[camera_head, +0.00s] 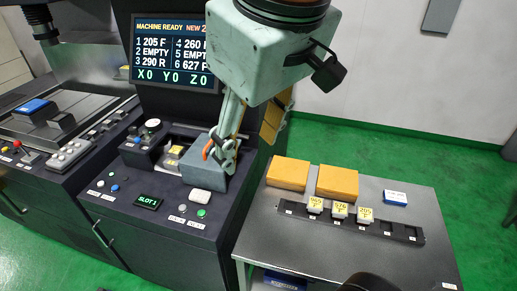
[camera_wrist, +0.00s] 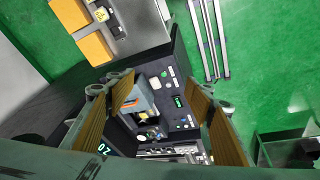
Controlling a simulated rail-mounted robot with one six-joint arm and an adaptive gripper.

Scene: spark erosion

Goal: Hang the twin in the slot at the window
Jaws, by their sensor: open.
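On the side table in the head view, a dark rack (camera_head: 390,229) holds three white pieces with yellow labels. The right one (camera_head: 365,215) seems to read 205 F, the middle one (camera_head: 340,211) 576 F, and the left one (camera_head: 315,205) is hard to read. The machine's screen (camera_head: 175,50) lists 205 F at 1 and EMPTY at 2 and 5. A display (camera_head: 149,202) reads SLOT 1. Behind a grey-blue block (camera_head: 204,166), a yellow-labelled piece (camera_head: 175,150) shows in the machine's recess. My gripper (camera_head: 247,148) is open above the console; its padded fingers (camera_wrist: 165,88) stand apart and empty.
Two orange blocks (camera_head: 288,174) (camera_head: 338,183) and a blue-white box (camera_head: 396,198) lie on the grey side table (camera_head: 400,262). Console buttons and a white knob (camera_head: 201,196) sit near the block. Metal rails (camera_wrist: 208,40) lie on the green floor.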

